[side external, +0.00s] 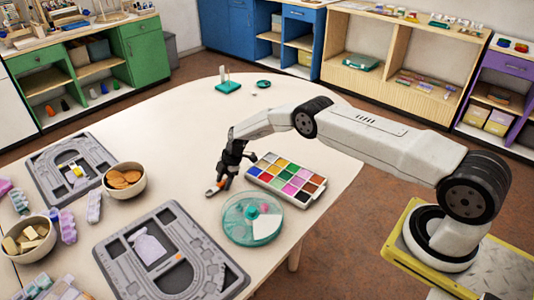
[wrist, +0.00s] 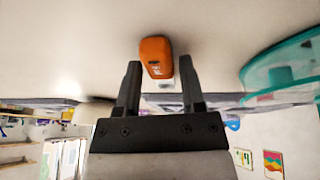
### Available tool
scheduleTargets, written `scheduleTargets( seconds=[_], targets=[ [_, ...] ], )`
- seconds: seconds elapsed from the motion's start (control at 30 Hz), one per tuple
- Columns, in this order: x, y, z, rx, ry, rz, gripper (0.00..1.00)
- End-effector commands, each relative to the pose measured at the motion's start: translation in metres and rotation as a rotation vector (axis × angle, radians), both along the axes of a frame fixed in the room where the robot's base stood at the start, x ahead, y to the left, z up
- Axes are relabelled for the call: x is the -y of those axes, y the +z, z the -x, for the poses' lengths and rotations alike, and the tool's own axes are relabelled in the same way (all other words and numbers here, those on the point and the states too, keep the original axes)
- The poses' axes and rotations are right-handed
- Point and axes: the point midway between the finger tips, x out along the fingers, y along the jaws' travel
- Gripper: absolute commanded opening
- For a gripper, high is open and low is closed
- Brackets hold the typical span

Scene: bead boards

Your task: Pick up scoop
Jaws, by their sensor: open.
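The scoop (side external: 211,191) lies on the white table below and beside my gripper, just left of the teal round dish; it is small here and its shape is hard to make out. In the wrist view its orange handle (wrist: 156,58) shows between and just beyond the fingertips, with a pale part behind it. My gripper (side external: 223,176) is pointed down close to the table. In the wrist view my gripper (wrist: 160,72) is open, one finger on each side of the handle, with no clear grip on it. Most of the scoop's far end is hidden.
A teal round divided dish (side external: 232,236) and a colour-filled bead tray (side external: 310,196) stand close right of the scoop. Grey bead boards (side external: 113,258) and bowls (side external: 138,189) lie to the left. The table's back middle is mostly clear.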

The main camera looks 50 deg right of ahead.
Motion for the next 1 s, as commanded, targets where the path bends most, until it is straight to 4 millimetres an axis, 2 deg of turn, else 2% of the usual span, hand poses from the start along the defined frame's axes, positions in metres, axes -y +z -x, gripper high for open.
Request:
scheduleTargets(
  seconds=[0.03, 0.17, 0.2, 0.67, 1.0],
  targets=[
    [0.000, 0.000, 0.000, 0.000, 0.000, 0.000, 0.47],
    [0.000, 0.000, 0.000, 0.000, 0.000, 0.000, 0.06],
    [0.000, 0.000, 0.000, 0.000, 0.000, 0.000, 0.00],
    [0.000, 0.003, 0.000, 0.001, 0.000, 0.000, 0.00],
    [0.000, 0.027, -0.001, 0.002, 0.000, -0.001, 0.00]
  ],
)
